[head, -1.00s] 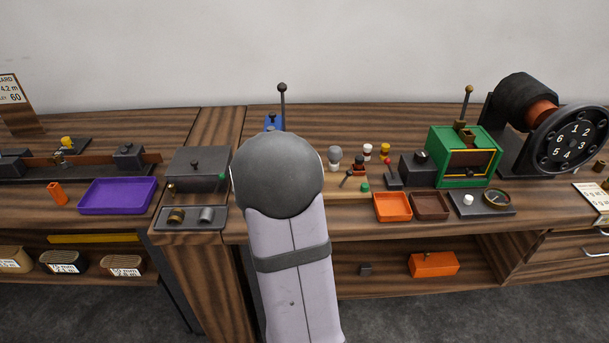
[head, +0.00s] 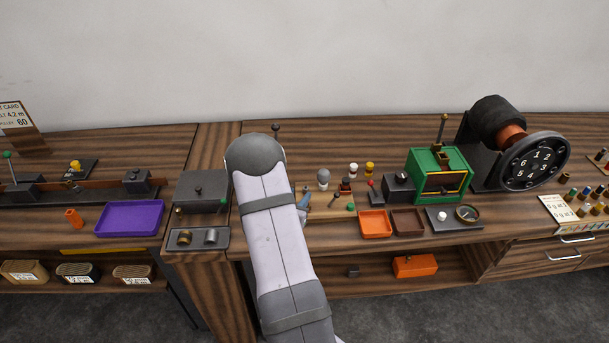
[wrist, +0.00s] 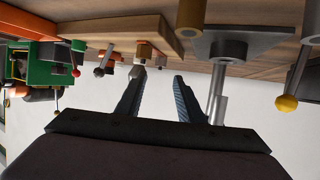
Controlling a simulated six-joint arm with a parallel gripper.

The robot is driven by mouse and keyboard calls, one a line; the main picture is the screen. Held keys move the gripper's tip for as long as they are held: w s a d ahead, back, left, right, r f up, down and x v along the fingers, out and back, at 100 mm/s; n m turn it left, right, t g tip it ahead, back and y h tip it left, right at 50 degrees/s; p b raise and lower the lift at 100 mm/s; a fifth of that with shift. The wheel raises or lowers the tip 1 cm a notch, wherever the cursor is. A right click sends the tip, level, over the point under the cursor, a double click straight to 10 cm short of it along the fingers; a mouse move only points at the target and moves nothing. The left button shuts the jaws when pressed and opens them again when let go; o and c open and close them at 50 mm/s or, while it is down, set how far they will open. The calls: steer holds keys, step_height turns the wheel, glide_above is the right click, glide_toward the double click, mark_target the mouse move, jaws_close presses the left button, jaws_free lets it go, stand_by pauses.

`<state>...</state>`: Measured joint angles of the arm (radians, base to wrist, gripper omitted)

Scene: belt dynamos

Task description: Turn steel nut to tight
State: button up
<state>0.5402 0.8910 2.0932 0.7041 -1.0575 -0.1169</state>
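My gripper (wrist: 159,76) is open in the wrist view, its two dark fingers apart with nothing held between them. Close to the left fingertip is a small pale metal piece (wrist: 140,60) below a copper-coloured hexagonal piece (wrist: 144,48); I cannot tell whether either is the steel nut. Right of the fingers, a grey cylinder (wrist: 229,49) stands on a flat grey plate. In the head view my arm covers most of this spot; only a blue-grey bit (head: 303,201), likely a finger, shows beside it. No nut can be made out in the head view.
A green machine (head: 440,174), an orange tray (head: 375,236) and a brown tray (head: 408,233) are right of my arm. A small black lever with a red knob (head: 375,192) stands nearer. A yellow-knobbed lever (wrist: 287,101) is right of the fingers. A purple tray (head: 130,231) lies left.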

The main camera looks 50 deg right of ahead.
mark_target(306, 187)
steer(key=shift+f+p, duration=0.15)
steer(key=shift+p, duration=0.3)
steer(key=shift+p+x, duration=1.4)
steer(key=shift+x, duration=2.1)
jaws_close()
